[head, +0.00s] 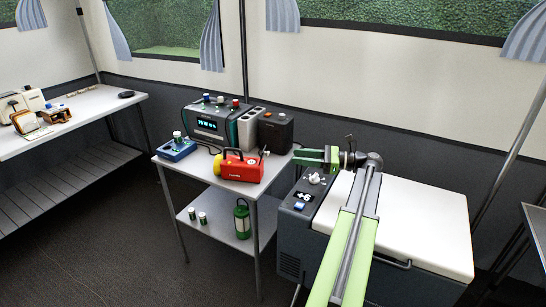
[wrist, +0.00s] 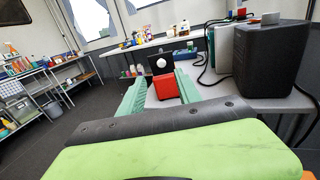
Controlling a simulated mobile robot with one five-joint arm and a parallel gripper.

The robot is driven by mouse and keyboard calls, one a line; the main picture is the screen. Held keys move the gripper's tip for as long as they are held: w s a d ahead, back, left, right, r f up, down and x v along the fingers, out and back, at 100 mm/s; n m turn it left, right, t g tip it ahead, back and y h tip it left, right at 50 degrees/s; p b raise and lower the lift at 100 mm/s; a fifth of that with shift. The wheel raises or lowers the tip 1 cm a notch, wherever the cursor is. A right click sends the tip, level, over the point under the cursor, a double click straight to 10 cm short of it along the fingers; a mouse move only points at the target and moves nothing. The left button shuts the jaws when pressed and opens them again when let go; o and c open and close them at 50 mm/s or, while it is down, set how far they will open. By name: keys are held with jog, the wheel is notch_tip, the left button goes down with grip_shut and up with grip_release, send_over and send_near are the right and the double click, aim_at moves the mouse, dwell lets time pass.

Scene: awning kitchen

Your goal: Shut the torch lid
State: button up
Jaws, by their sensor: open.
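The red torch (head: 240,167) lies on the small grey table, its yellow lens end to the left and its right end facing my gripper. The torch lid (head: 263,152) stands up at that right end, open. In the wrist view the torch end shows as a red block (wrist: 167,88), with the dark lid (wrist: 160,62) with a white disc upright above it. My gripper (head: 297,157) is open and empty, to the right of the torch and apart from it in the head view. In the wrist view its green fingers (wrist: 161,86) appear on either side of the red block.
A power station (head: 217,125) and a dark box (head: 275,132) stand behind the torch. A blue device (head: 177,149) is at the table's left. A green lantern (head: 242,219) stands on the lower shelf. A white-lidded cooler (head: 430,225) lies under my arm.

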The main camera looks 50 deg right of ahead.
jog(key=x, duration=0.9)
grip_shut()
